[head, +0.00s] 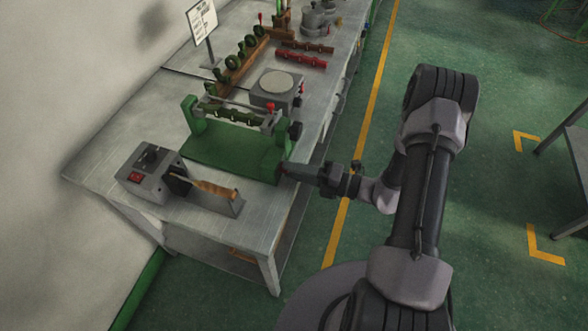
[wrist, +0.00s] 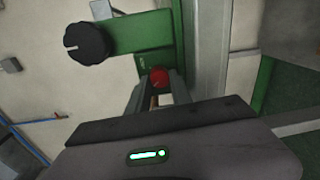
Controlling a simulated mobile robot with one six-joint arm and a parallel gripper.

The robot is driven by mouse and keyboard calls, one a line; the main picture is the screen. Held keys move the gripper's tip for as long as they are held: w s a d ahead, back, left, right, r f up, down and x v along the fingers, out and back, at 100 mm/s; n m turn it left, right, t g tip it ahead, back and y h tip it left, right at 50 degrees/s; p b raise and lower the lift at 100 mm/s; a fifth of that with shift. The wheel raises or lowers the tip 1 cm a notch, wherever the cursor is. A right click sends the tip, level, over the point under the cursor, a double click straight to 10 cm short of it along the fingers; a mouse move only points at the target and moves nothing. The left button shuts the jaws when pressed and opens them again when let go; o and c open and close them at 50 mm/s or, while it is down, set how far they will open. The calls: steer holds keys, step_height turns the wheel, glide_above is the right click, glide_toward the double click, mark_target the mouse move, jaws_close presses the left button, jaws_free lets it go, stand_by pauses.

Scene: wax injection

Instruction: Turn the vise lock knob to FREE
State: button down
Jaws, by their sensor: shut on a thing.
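The green vise (head: 232,152) stands on the workbench, its green frame also filling the middle of the wrist view (wrist: 155,35). My gripper (head: 285,170) reaches its near right end from the right. In the wrist view my gripper (wrist: 159,86) has its two fingers closed around the small red lock knob (wrist: 159,76). A small light mark shows on the knob, but its direction is hard to read. Tiny lettering beside the knob is too small to read. In the head view the fingertips mostly hide this knob.
A larger black knob (wrist: 86,43) sits on the vise near my gripper, also in the head view (head: 296,131). A grey box with a red switch (head: 147,172) and an orange-handled tool (head: 215,190) are at the left. A round-topped grey unit (head: 276,90) stands behind the vise.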

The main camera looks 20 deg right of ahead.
steer(key=shift+n, duration=0.6)
steer(key=c, duration=1.1)
jaws_free()
steer(key=shift+c, duration=0.2)
steer(key=f+p+v, duration=0.1)
steer(key=p+v, duration=0.2)
steer(key=v, duration=1.4)
steer(key=shift+s+d+r, duration=0.15)
steer(key=shift+d+r, duration=0.05)
steer(key=shift+r, duration=0.2)
